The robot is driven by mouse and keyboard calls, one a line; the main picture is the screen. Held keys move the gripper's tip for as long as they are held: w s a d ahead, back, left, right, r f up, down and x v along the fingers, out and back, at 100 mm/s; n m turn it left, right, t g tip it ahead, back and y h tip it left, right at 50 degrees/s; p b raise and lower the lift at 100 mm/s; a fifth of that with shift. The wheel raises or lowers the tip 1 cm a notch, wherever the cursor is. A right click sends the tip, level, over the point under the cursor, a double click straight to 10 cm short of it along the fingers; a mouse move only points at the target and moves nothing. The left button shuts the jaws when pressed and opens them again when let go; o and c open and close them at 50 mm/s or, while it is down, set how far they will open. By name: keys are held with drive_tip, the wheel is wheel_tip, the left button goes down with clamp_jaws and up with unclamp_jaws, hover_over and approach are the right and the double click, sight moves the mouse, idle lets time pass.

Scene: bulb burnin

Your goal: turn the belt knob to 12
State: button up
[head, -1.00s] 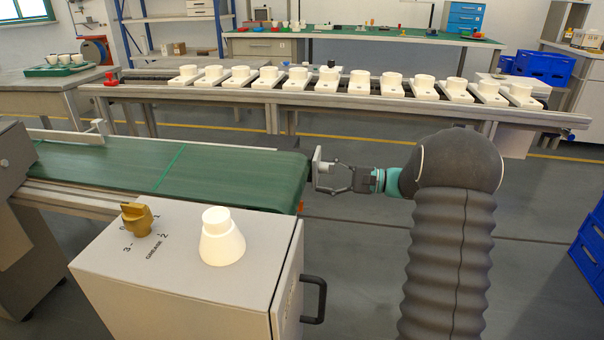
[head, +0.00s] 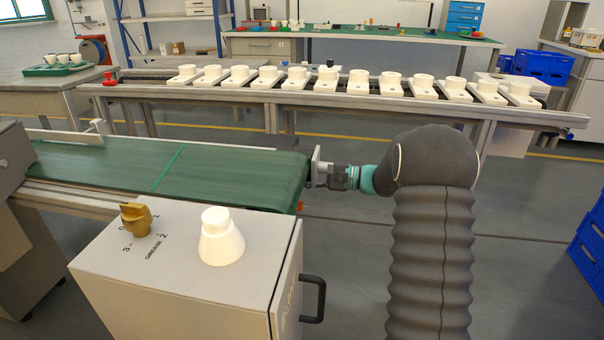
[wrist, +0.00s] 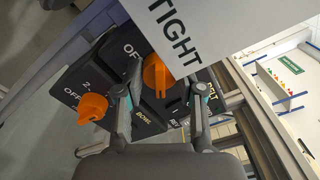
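In the wrist view, an orange knob (wrist: 157,76) on a black panel (wrist: 118,62) lies between my gripper's (wrist: 160,90) fingertips. The fingers stand apart on either side of it; I cannot tell whether they touch it. A second orange knob (wrist: 92,107) is to the left, near "2" and "OFF" marks. "BOWL" and "BELT" labels show on the panels, but which knob each belongs to is unclear. No "12" mark is legible. In the head view, my gripper (head: 336,177) is at the end of the green conveyor, and the knobs are hidden.
A white plate reading "TIGHT" (wrist: 180,30) covers part of the panels. In the head view, a green conveyor (head: 110,168) ends beside my gripper. A grey box (head: 190,270) with a gold "GREASE" knob (head: 136,219) and a white cone (head: 221,240) stands in front.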

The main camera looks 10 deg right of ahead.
drive_tip(key=shift+c, duration=0.5)
drive_tip(key=shift+f+n+b, duration=0.2)
drive_tip(key=shift+n+b, duration=0.1)
drive_tip(key=shift+b, duration=0.5)
drive_tip(key=shift+f+n+b, duration=0.15)
drive_tip(key=shift+n+b, duration=0.45)
drive_tip(key=shift+b, duration=0.55)
drive_tip(key=n+b, duration=0.2)
drive_tip(key=b, duration=0.1)
drive_tip(key=n, duration=0.2)
drive_tip(key=n+b, duration=0.1)
drive_tip(key=n, duration=0.1)
drive_tip(key=shift+r, duration=0.25)
drive_tip(key=shift+n, duration=1.9)
drive_tip(key=shift+f, duration=0.1)
